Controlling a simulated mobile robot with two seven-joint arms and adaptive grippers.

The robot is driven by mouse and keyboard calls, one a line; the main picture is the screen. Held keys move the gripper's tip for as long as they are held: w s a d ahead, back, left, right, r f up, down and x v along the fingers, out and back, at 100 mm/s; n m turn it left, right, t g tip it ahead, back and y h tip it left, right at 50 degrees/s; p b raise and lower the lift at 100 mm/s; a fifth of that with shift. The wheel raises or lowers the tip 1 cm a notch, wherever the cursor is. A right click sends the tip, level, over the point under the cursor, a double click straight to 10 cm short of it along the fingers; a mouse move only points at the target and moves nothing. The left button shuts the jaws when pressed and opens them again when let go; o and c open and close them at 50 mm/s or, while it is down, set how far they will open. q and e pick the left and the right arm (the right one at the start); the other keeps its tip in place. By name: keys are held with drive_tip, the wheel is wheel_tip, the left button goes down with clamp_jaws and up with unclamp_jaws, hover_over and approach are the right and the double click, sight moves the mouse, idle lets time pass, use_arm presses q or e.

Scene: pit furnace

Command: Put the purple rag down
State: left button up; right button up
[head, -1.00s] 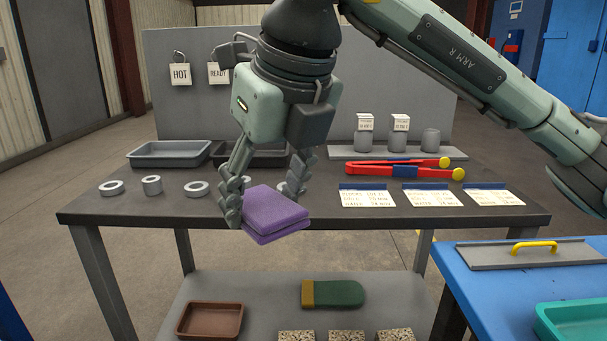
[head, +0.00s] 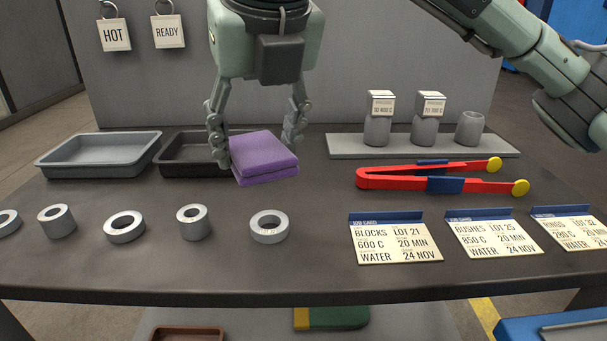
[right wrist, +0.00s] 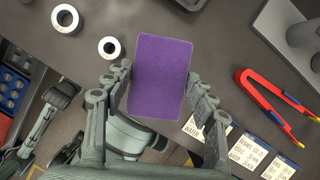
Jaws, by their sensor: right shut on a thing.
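The purple rag (head: 264,156) is a folded, flat pad in two layers. It also shows in the right wrist view (right wrist: 160,75), lying between the fingers. My right gripper (head: 259,132) is shut on the rag, with one finger at its left side and one at its right. In the head view the rag is over the middle of the dark table (head: 330,275), behind the row of metal rings and in front of the right end of the black tray. I cannot tell whether its underside touches the table. My left gripper is not in the head view.
A grey tray (head: 98,158) and a black tray (head: 180,160) stand at the back left. Several metal rings (head: 269,237) line the front left. Red tongs (head: 400,178) lie right of the rag, with job cards (head: 395,243) in front. Canisters (head: 424,130) stand on a back-right plate.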

hover_over(310, 195)
drive_tip(key=s, duration=0.1)
drive_tip(key=f, duration=0.5)
drive_tip(key=shift+s+d+f+p, duration=0.2)
drive_tip(key=shift+f+p, duration=0.15)
drive_tip(key=shift+w+d+f, duration=0.1)
drive_tip(key=shift+f, duration=0.05)
wheel_tip(310, 195, down, 3)
drive_tip(key=shift+f, duration=0.45)
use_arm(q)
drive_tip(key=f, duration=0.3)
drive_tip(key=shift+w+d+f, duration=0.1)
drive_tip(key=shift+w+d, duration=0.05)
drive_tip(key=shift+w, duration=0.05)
use_arm(e)
drive_tip(key=o, duration=1.1)
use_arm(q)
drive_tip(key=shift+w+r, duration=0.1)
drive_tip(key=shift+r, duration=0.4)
